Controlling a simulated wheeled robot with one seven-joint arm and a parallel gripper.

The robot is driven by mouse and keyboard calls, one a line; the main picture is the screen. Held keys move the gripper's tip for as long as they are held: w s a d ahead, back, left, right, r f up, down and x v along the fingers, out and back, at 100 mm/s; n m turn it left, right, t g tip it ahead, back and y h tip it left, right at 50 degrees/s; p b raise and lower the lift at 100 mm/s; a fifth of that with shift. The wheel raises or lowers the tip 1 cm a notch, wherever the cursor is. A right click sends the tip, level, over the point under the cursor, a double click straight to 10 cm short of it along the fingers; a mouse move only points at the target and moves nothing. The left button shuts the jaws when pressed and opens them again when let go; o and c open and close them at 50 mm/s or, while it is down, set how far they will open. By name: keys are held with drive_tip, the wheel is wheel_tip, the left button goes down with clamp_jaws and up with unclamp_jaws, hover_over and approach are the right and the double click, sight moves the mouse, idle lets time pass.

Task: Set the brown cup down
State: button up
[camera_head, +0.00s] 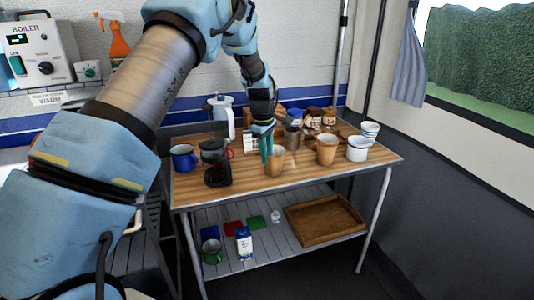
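A brown cup (276,168) is upright at the front middle of the wooden table top. My gripper (266,153) points down at the cup's left side, its teal fingers overlapping the rim. The fingers look close together, but whether they grip the cup wall is too small to tell. I cannot tell whether the cup's base touches the table or is just above it. A second, similar brown cup (327,152) stands upright to the right, apart from my gripper.
A coffee pot (216,166) and a blue mug (184,158) stand to the left. A white mug (358,149) and a striped cup (370,131) are at the right. Several jars (313,119) stand behind. The wooden table top (300,172) has bare room along its front edge.

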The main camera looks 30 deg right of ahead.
wheel_tip(320, 180, up, 12)
drive_tip(key=a+b, duration=0.1)
drive_tip(key=b, duration=0.1)
drive_tip(key=shift+s+a, duration=0.3)
drive_tip(key=shift+s, duration=0.15)
drive_tip(key=a+f+m, duration=0.1)
drive_tip(key=a+m, duration=0.1)
drive_tip(key=a, duration=1.8)
drive_tip(key=s+a+f+m, duration=0.2)
drive_tip(key=s+a, duration=0.6)
drive_tip(key=a, duration=0.2)
drive_tip(key=s+a+f+m+y, duration=0.1)
drive_tip(key=s+a+f+m, duration=0.1)
drive_tip(key=s+a, duration=0.6)
drive_tip(key=shift+s+a+m+t, duration=0.35)
drive_tip(key=shift+a+m, duration=0.25)
drive_tip(key=shift+a, duration=0.25)
